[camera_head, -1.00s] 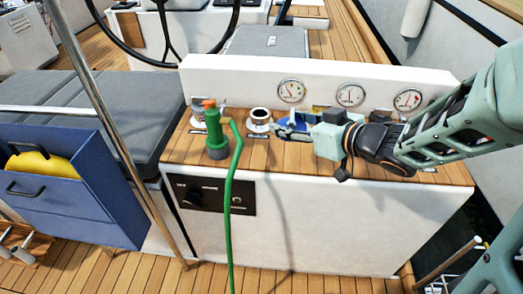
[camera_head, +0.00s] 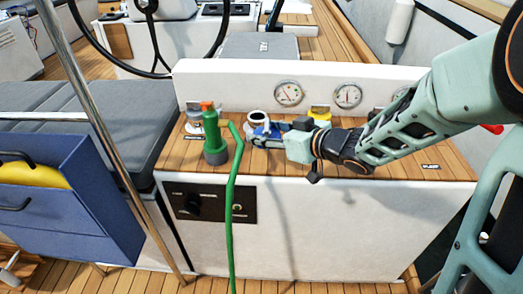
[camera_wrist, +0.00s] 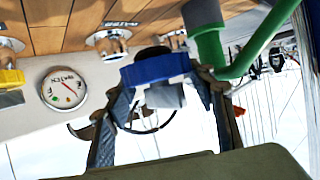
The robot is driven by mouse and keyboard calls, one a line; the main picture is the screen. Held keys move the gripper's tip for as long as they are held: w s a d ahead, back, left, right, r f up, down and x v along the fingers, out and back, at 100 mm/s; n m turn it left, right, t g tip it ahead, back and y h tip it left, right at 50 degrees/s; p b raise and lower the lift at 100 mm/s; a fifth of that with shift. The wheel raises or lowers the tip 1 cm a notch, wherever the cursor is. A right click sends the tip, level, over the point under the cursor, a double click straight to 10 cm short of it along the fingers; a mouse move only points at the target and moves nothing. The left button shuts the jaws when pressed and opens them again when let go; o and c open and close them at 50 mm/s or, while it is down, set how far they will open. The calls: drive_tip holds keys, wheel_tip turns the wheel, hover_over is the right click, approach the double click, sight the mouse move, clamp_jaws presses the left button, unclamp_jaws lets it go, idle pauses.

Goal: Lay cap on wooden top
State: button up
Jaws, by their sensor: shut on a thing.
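The blue cap (camera_head: 262,131) is between the fingers of my gripper (camera_head: 264,136), above the left-middle part of the wooden top. The wrist view also shows the cap (camera_wrist: 157,69) as a blue band with a pale part below it, with a finger on each side. My gripper (camera_wrist: 165,78) is shut on it. The wooden top (camera_head: 400,170) is the plank surface of the white console. I cannot tell whether the cap touches the planks.
A yellow item (camera_head: 320,112) stands behind my gripper. The top's right part looks largely clear.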

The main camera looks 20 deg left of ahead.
drive_tip(key=a+f, duration=0.1)
drive_tip(key=w+f+b, duration=0.1)
drive_tip(key=f, duration=0.1)
drive_tip(key=w+a+f, duration=0.1)
drive_tip(key=shift+a+f+b, duration=0.15)
drive_tip(key=shift+a+b, duration=0.15)
drive_tip(key=shift+w+a+f+b, duration=0.15)
drive_tip(key=shift+f+b, duration=0.55)
drive_tip(key=shift+f, duration=0.9)
drive_tip(key=shift+f, duration=0.15)
drive_tip(key=o, duration=1.3)
